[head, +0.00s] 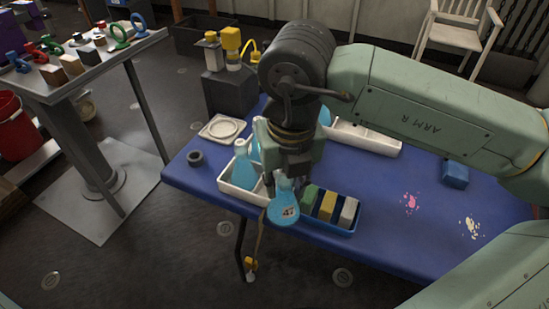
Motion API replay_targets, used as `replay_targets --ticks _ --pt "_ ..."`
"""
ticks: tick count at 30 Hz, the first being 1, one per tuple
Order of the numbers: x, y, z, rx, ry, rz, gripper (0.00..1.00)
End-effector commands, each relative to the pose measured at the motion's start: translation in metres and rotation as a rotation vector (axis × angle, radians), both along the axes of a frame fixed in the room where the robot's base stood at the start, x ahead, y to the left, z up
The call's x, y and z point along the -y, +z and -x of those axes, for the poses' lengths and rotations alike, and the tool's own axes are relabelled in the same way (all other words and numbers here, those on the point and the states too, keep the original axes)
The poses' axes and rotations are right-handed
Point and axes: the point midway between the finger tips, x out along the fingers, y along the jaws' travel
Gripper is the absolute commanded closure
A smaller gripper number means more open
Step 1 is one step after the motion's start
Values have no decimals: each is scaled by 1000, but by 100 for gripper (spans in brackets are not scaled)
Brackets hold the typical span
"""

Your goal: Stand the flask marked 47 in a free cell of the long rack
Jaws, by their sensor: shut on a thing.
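My gripper (284,178) points down near the table's front edge, shut on the neck of a blue round-bodied flask (283,212). The flask hangs upright and carries a pale label with dark marks, too small to read. Behind it to the left is a white rack (236,192) with blue flasks (244,166) standing in it. Part of this rack is hidden by my gripper and the held flask. A second white rack (375,140) lies farther back to the right, with blue glass (325,117) at its left end. My arm hides part of it, and I cannot tell which is the long rack.
A blue tray (345,231) with green, yellow and white blocks sits just right of the held flask. A white plate (222,128), a dark ring (195,157) and a blue block (455,174) lie on the blue table (390,240). Its right part is mostly clear.

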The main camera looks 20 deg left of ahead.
Motion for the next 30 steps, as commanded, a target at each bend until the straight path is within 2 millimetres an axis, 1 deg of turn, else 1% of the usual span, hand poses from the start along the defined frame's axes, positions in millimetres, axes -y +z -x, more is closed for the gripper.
replay_targets --ticks 1,3,6,10,14,22,24,30 --pt "-8 3 -11 -3 2 -1 90" --pt "-17 1 -27 -4 1 0 90" --pt "-29 -2 -48 -3 1 -1 90" --pt "-39 -5 -66 -1 -1 -2 90" --pt "-43 -9 -72 -1 0 0 90" --pt "-42 -40 -72 -1 0 0 90" --pt "-43 -43 -72 1 -1 -1 90" --pt "-42 -43 -72 1 -1 0 90"
